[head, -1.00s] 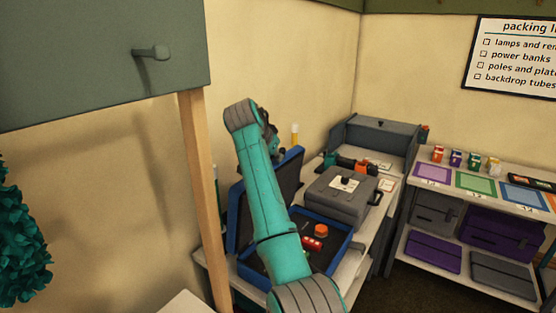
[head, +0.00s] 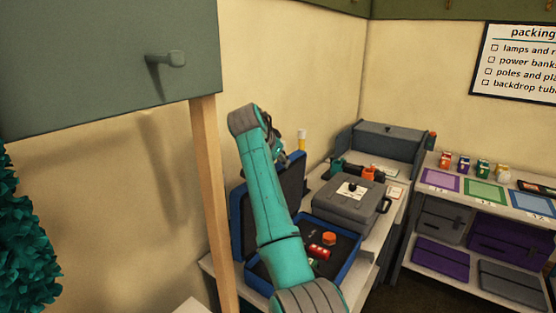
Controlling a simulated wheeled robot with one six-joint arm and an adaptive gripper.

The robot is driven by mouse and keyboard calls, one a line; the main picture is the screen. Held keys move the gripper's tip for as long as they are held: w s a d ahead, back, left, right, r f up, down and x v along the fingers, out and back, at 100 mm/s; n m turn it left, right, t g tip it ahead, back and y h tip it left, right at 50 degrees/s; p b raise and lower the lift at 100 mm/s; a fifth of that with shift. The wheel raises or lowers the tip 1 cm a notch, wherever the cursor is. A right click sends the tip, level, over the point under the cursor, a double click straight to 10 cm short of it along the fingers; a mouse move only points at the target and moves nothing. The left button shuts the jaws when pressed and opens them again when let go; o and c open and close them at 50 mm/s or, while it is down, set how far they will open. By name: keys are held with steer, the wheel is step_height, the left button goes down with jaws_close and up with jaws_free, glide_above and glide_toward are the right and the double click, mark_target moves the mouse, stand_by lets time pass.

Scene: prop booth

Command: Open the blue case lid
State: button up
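The blue case (head: 347,272) stands on the bench in the head view, with red and orange items in its dark inside. Its lid (head: 237,223) is raised and stands roughly upright at the back left, dark lining facing the case. My teal arm crosses in front of the case and hides part of the lid and the inside. My gripper (head: 300,138) is up near the top of the lid, mostly hidden behind my arm. I cannot tell whether its fingers are open or touch the lid.
A closed grey case (head: 347,195) stands right of the blue case. A grey box (head: 388,141) is behind it. A wooden post (head: 212,190) and a green cabinet (head: 105,60) are close on the left. A shelf (head: 505,205) with small boxes and coloured mats stands at the right.

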step_height(320, 180, up, 10)
stand_by(0.6)
